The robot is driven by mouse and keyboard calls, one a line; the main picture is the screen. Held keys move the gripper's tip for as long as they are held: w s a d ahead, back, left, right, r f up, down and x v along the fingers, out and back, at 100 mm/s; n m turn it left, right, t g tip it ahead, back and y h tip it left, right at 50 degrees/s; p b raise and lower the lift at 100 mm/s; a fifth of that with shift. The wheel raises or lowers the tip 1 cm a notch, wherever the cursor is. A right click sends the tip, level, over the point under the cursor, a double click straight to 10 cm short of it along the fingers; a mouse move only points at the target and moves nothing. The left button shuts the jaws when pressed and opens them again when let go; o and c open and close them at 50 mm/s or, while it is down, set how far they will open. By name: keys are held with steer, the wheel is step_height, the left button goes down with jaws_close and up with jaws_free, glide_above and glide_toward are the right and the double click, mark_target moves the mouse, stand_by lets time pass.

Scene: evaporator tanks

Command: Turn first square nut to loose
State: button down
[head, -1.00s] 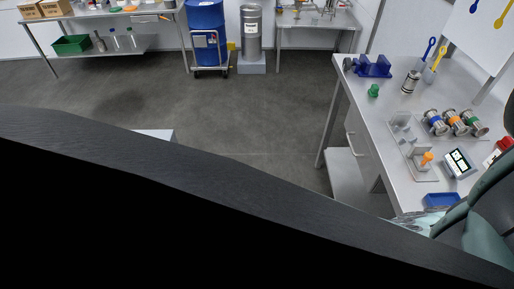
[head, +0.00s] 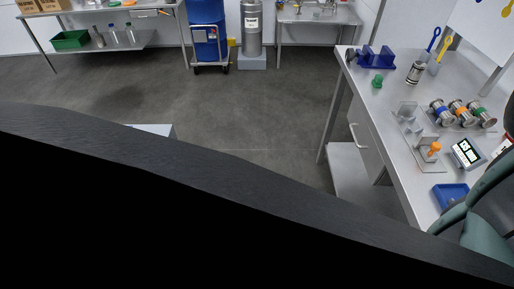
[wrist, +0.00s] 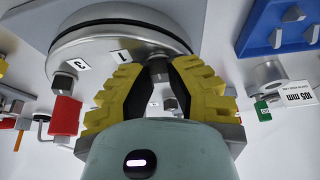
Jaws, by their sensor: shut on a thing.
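In the wrist view my gripper (wrist: 158,72), with yellow ridged fingers, is shut on a dark square nut (wrist: 157,66) at the rim of a round steel lid (wrist: 105,40). The fingertips hide much of the nut. White labels reading 1 and 3 are on the lid's edge. Another small grey block (wrist: 169,103) shows between the fingers, nearer the palm. In the head view neither the lid nor the gripper can be made out; part of my green arm (head: 465,225) is at the lower right.
A red block (wrist: 66,115) is left of the fingers. A blue piece with grey pegs (wrist: 280,30) and a roll marked 105 mm (wrist: 268,75) are at the right. In the head view, a bench (head: 400,165) carries spools, a scale and a blue tray (head: 450,192).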

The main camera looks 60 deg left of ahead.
stand_by(0.4)
steer(key=c, duration=0.9)
jaws_free()
steer(key=shift+r, duration=0.1)
steer(key=r, duration=0.5)
steer(key=shift+w+r, duration=0.2)
steer(key=shift+r, duration=0.7)
steer(key=shift+s+a+r, duration=0.1)
steer(key=shift+s+r, duration=0.05)
steer(key=shift+r, duration=1.35)
